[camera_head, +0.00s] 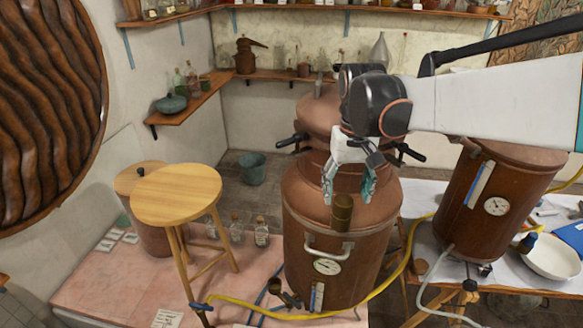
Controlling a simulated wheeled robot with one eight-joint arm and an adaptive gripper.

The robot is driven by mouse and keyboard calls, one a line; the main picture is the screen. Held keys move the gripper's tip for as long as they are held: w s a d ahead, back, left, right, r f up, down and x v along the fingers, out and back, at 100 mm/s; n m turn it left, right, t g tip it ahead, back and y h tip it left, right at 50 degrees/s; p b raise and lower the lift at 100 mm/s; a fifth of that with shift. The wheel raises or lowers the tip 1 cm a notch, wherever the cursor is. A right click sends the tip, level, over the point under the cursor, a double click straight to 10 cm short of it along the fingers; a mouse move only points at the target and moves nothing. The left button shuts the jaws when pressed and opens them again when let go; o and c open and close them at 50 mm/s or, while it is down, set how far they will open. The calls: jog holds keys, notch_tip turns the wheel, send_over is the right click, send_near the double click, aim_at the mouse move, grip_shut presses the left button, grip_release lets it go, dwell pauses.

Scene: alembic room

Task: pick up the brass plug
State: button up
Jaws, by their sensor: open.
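A short brass cylinder, which looks like the brass plug (342,213), stands upright on the top of the brown copper vessel (300,235), near its front edge. My gripper (346,188) is above the vessel, pointing down, with its fingers apart. Its fingertips are close to the top of the brass plug, one on each side of it in the picture. I cannot tell whether they touch it or how far in depth they are from it. Nothing shows between the fingers above the plug.
A wooden stool (178,194) stands left of the vessel. Glass bottles (261,232) stand on the pink platform (95,268). A second copper vessel (490,212) with a dial is at the right. A yellow hose (385,282) runs past the front vessel.

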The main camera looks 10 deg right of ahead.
aim_at(344, 200)
notch_tip(344, 200, down, 4)
jog(key=shift+a, duration=0.15)
jog(key=c, duration=1.2)
jog(key=shift+c, duration=0.2)
jog(key=shift+r, duration=0.1)
